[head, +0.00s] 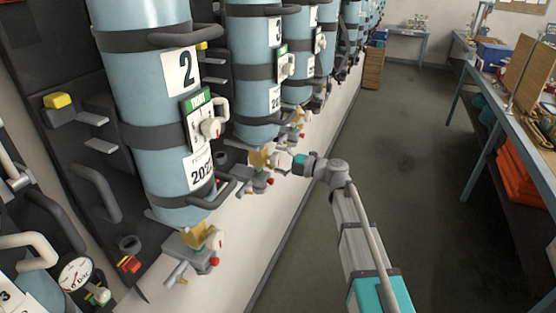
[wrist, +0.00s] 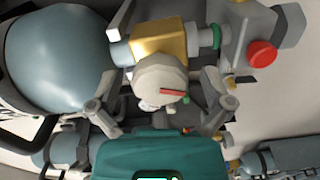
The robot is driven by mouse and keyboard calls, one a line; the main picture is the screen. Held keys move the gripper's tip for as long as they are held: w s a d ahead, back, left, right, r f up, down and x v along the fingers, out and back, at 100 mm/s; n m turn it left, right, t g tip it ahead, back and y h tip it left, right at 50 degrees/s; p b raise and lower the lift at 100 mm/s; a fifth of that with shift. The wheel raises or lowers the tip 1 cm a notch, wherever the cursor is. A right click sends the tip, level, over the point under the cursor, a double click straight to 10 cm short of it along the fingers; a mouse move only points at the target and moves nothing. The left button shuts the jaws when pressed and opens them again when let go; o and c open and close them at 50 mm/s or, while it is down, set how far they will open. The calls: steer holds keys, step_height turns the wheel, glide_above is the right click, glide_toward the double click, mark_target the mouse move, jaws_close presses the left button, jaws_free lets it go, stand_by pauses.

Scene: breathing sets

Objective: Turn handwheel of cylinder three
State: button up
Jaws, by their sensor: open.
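Cylinder three (head: 252,70) is the second blue cylinder along the wall, with a "3" label partly visible near its top. Its brass valve (head: 262,158) sits below it; the brass body (wrist: 158,42) is also large in the wrist view. The pale round handwheel (wrist: 160,80), with a red mark, faces the wrist camera. My gripper (head: 284,161) is at the valve, reaching in from the right. In the wrist view its open fingers (wrist: 157,98) stand apart on either side of the handwheel. I cannot tell whether either finger touches it.
Cylinder two (head: 150,110) stands nearer, with its own valve (head: 203,238) below. More cylinders recede behind. A red knob (wrist: 262,54) sits beside the valve. A workbench (head: 500,110) lines the right side. The grey floor (head: 400,150) between is clear.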

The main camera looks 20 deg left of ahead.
steer(key=shift+d, duration=0.1)
steer(key=d, duration=1.1)
steer(key=shift+s+d, duration=0.4)
